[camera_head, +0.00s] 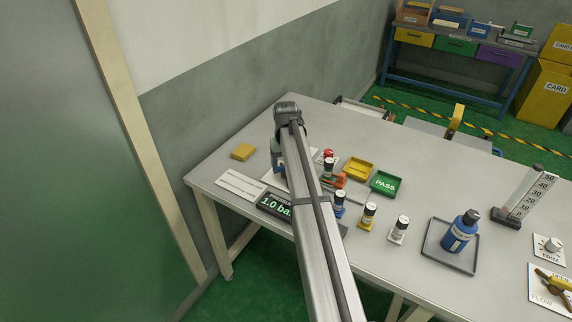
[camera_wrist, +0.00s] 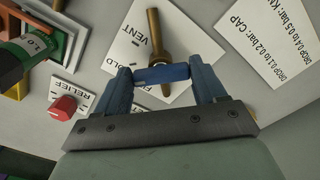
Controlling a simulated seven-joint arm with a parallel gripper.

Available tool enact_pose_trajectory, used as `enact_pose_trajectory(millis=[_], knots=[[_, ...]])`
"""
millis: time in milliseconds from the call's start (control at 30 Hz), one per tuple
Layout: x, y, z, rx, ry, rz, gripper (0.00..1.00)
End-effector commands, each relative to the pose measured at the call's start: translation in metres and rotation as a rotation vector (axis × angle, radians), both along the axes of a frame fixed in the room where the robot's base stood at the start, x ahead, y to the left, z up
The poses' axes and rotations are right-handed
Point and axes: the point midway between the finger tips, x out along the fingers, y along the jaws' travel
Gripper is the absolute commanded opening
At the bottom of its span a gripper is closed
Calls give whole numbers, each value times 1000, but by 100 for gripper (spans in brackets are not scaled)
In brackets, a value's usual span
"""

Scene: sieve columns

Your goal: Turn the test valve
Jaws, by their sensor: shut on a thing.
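The test valve shows in the wrist view as a brass handle (camera_wrist: 153,35) on a white plate (camera_wrist: 190,45) printed with VENT and a partly covered word ending in "OLD". The handle runs nearly up and down in that picture, with one end beside VENT. The fingers hide part of the handle and plate. In the head view my gripper (camera_head: 277,156) is at the table's left side, and my arm hides most of the valve there.
A red RELIEF knob (camera_wrist: 63,107) and a dark cylinder with a green band (camera_wrist: 30,48) are close on the left in the wrist view. A display (camera_head: 275,206) reads 1.0 bar. Several small bottles, a yellow tray (camera_head: 358,167) and a green PASS tray (camera_head: 385,183) stand right of my arm.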

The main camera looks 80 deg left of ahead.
Motion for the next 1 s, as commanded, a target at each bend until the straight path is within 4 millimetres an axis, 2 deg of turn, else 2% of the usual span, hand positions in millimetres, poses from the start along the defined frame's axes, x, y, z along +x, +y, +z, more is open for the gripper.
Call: enact_pose_trajectory(millis=[533,567,800,1000], knots=[[0,0,1,1,0,-25,40],[0,0,1,1,0,-25,73],[0,0,0,0,0,-24,96],[0,0,0,0,0,-24,96]])
